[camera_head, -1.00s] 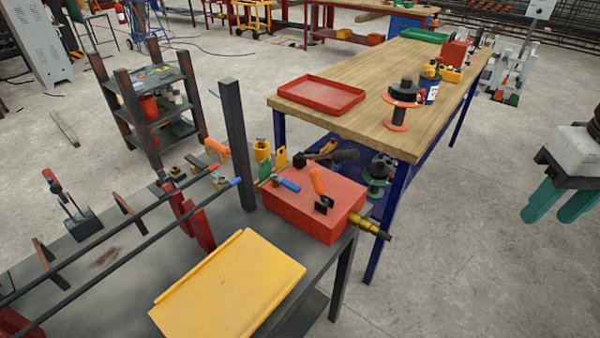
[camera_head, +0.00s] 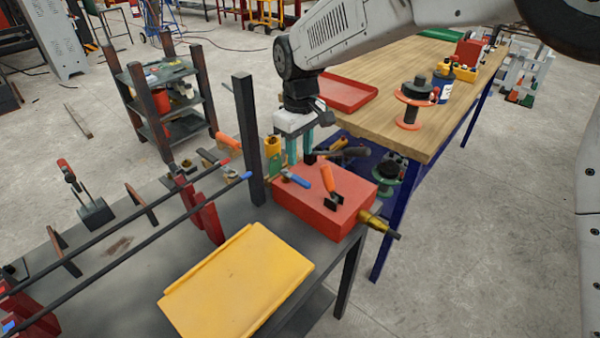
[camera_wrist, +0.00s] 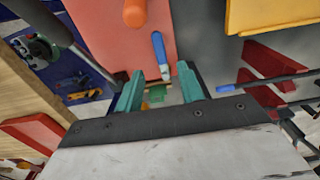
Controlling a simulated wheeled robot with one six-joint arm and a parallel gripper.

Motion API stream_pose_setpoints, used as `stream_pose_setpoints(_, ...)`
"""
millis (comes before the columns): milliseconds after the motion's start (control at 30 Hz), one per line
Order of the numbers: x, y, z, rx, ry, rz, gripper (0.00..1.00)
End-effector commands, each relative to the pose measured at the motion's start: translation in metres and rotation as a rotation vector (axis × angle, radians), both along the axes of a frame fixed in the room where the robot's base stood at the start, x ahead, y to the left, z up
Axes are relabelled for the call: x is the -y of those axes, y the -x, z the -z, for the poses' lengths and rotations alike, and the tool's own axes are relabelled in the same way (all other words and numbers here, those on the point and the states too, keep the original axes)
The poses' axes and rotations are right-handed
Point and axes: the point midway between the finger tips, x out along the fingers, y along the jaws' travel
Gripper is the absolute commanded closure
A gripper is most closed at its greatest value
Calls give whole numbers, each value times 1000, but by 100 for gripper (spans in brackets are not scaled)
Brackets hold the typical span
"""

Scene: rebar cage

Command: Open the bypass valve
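A red box (camera_head: 322,210) stands on the dark bench, carrying several levers. I cannot tell which one is the bypass valve. My gripper (camera_head: 300,160) points down just behind the box's back-left edge, near the blue lever. In the wrist view, my teal fingers (camera_wrist: 160,78) are apart with nothing clasped. The blue handle (camera_wrist: 160,50) appears in line with the gap between them; contact is not clear.
A yellow tray (camera_head: 238,280) lies on the bench (camera_head: 120,290) in front of the box. A dark post (camera_head: 248,140) rises just left of my gripper. Long rods (camera_head: 130,218) cross the bench's left side. A wooden table (camera_head: 440,125) stands behind on the right.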

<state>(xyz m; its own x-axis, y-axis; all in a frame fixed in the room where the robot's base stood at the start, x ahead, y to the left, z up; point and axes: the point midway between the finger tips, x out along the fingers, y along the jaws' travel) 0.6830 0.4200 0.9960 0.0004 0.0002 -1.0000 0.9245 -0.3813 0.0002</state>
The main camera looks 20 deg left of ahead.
Motion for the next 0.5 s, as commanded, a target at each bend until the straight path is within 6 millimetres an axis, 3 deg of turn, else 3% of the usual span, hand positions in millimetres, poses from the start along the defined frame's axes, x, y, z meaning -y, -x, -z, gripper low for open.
stream_pose_setpoints(300, 0, 0, 49, -2, 2, 0, 62)
stream_pose_setpoints(500, 1, 0, 70, -2, 1, 1, 62)
